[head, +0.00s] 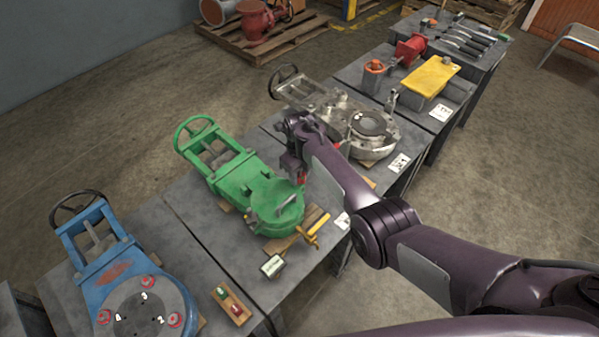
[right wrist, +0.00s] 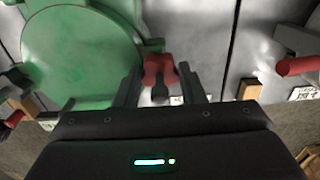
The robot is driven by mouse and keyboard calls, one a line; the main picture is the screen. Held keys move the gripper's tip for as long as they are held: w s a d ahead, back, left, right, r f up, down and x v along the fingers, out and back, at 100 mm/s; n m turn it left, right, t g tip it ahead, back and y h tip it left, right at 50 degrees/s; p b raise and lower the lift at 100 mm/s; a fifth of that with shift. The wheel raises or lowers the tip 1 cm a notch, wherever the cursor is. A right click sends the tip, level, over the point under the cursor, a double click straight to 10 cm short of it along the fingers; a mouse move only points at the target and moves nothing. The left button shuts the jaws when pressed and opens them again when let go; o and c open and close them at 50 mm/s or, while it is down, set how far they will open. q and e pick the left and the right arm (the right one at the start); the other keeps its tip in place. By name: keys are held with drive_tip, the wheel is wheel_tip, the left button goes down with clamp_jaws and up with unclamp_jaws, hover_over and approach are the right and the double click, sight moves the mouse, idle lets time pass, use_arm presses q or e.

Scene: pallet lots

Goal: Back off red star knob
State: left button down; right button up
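The red star knob (right wrist: 160,69) shows in the right wrist view at the edge of a green valve body (right wrist: 80,45), between my right gripper's two fingers (right wrist: 160,85). The fingers stand apart, one on each side of the knob, with very little space beside it. I cannot tell whether they press on it. In the head view my right gripper (head: 298,168) reaches down at the far right side of the green valve (head: 245,180). Only a bit of red shows there, mostly hidden by the gripper. My left gripper is not in view.
A blue valve (head: 120,275) stands on the nearer table. A grey metal valve (head: 345,118) stands beyond the green one. A yellow-handled tool (head: 314,230) and a small wooden tray (head: 232,304) lie near the green valve. A yellow-covered unit (head: 430,77) is farther back.

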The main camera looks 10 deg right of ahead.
drive_tip(key=shift+c, duration=1)
drive_tip(key=shift+n, duration=0.3)
